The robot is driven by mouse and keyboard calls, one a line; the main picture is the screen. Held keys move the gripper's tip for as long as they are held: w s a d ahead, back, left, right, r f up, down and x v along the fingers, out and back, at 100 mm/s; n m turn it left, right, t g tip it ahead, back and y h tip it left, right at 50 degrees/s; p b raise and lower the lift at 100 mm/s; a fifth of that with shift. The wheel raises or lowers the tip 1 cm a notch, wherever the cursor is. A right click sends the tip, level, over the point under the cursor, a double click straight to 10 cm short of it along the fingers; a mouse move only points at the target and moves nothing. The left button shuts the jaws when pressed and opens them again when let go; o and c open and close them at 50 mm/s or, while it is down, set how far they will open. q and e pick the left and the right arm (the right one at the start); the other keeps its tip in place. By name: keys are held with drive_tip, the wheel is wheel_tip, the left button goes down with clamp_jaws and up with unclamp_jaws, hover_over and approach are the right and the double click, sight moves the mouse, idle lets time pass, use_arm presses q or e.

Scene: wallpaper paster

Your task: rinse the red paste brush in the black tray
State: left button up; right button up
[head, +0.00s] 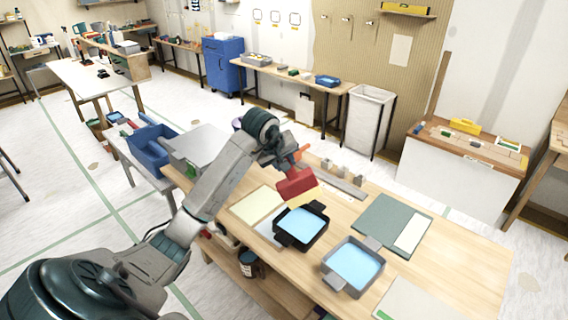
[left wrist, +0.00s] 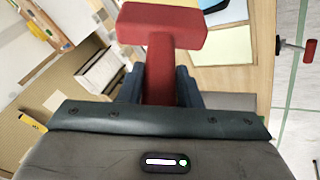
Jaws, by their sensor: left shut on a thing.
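My left gripper (head: 286,167) is shut on the handle of the red paste brush (head: 297,184). The brush's pale bristles point down, just above the far rim of the black tray (head: 280,238) in the head view. I cannot tell whether they touch anything. The black tray sits on the wooden table and holds light blue liquid. In the left wrist view the red brush (left wrist: 162,24) stands out between the two dark fingers, its wide head at the top and its bristles hidden. My right gripper is in neither view.
A grey tray (head: 329,281) with blue liquid stands right of the black tray. A cream sheet (head: 257,206) lies to its left, and a green mat (head: 384,221) with a pale strip lies to the right. Small blocks and a grey bar (head: 344,182) lie along the table's far edge.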

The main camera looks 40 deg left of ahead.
sight(287, 184)
use_arm(q)
drive_tip(key=m, duration=0.3)
drive_tip(key=w+m+p, duration=0.1)
drive_tip(key=m, duration=0.1)
drive_tip(key=shift+d, duration=0.3)
drive_tip(key=shift+f+m, duration=0.15)
drive_tip(key=shift+m, duration=0.15)
wheel_tip(287, 184, down, 8)
drive_tip(key=b, duration=0.4)
drive_tip(key=shift+r, duration=0.2)
drive_tip(key=shift+f+b, duration=0.4)
drive_tip(key=shift+b, duration=0.05)
drive_tip(key=shift+f, duration=1.4)
